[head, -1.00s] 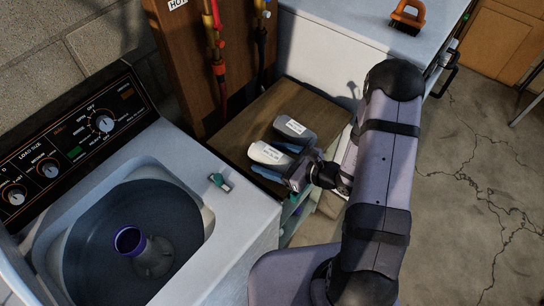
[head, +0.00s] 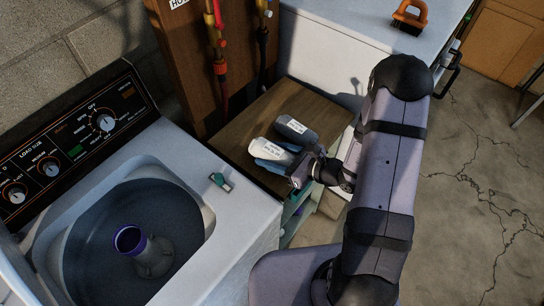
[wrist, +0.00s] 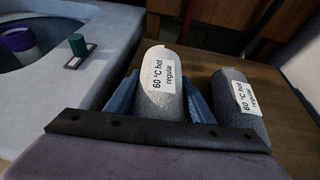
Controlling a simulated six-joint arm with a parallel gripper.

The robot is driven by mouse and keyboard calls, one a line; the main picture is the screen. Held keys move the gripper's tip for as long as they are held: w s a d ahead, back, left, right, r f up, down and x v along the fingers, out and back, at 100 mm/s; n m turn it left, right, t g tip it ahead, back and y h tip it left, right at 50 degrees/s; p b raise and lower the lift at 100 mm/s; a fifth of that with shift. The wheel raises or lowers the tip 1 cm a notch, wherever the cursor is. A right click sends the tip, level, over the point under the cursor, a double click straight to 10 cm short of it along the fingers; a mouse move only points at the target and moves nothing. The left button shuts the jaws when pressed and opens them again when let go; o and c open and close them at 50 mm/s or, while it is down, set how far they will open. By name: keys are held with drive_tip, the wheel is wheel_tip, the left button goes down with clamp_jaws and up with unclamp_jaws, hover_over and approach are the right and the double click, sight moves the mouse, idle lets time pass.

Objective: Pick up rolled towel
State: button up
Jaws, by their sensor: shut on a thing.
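A light grey rolled towel (wrist: 160,95) with a "60 °C hot regular" label stands between the two blue fingers of my gripper (wrist: 160,102), one on each side. In the head view my gripper (head: 270,157) is shut on this light towel (head: 284,148) over the wooden top. I cannot tell whether the towel still touches the wood. A darker grey rolled towel (head: 297,130) with a similar label lies just beyond it. In the wrist view the darker towel (wrist: 237,105) is to the right, apart from the fingers.
The wooden top (head: 236,140) has bare room left of the towels. An open washer (head: 245,215) with a purple-rimmed part (head: 130,240) in its tub is at left. A white appliance (head: 345,40) with an orange brush (head: 409,16) stands behind. Pipes (head: 218,45) rise at the back.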

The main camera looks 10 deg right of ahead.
sight(273, 149)
drive_tip(key=shift+r+b, duration=0.4)
drive_tip(key=shift+r, duration=3.8)
drive_tip(key=shift+d, duration=0.1)
